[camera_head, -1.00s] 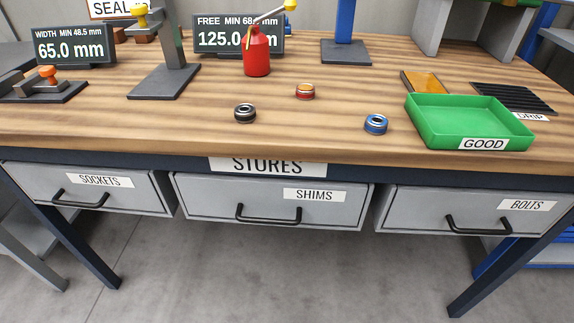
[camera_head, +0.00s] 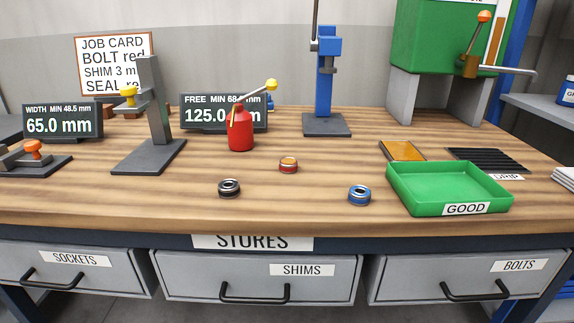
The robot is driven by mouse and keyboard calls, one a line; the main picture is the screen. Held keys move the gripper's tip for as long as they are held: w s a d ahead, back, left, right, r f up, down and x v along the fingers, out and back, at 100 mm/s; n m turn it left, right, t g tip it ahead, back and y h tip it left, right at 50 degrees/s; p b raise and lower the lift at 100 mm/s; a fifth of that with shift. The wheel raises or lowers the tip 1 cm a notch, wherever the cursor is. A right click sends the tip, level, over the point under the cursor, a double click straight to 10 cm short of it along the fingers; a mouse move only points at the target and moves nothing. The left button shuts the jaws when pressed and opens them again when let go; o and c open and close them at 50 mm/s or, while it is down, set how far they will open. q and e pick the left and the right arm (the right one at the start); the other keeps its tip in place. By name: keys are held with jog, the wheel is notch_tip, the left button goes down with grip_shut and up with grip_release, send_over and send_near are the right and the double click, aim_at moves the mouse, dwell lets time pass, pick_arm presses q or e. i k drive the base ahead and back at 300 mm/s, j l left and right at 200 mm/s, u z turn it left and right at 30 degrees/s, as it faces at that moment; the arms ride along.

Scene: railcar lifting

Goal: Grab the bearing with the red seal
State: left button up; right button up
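Three bearings lie apart on the wooden bench top in the head view. The bearing with the red seal (camera_head: 288,165) is in the middle and a little farther back. A bearing with a black seal (camera_head: 229,188) lies to its left and nearer the front edge. A bearing with a blue seal (camera_head: 359,195) lies to its right, also nearer the front edge. Neither of my grippers shows in the view.
A green GOOD tray (camera_head: 440,208) stands right of the bearings. Behind them are a red oil can (camera_head: 241,133), a blue press stand (camera_head: 326,85) and a grey gauge stand (camera_head: 150,110). Closed drawers (camera_head: 257,275) are below. The bench around the red-sealed bearing is clear.

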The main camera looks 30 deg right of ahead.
aim_at(287, 165)
jog(key=i+j, duration=0.15)
jog(key=i+j+z, duration=0.75)
jog(key=i+j, duration=0.25)
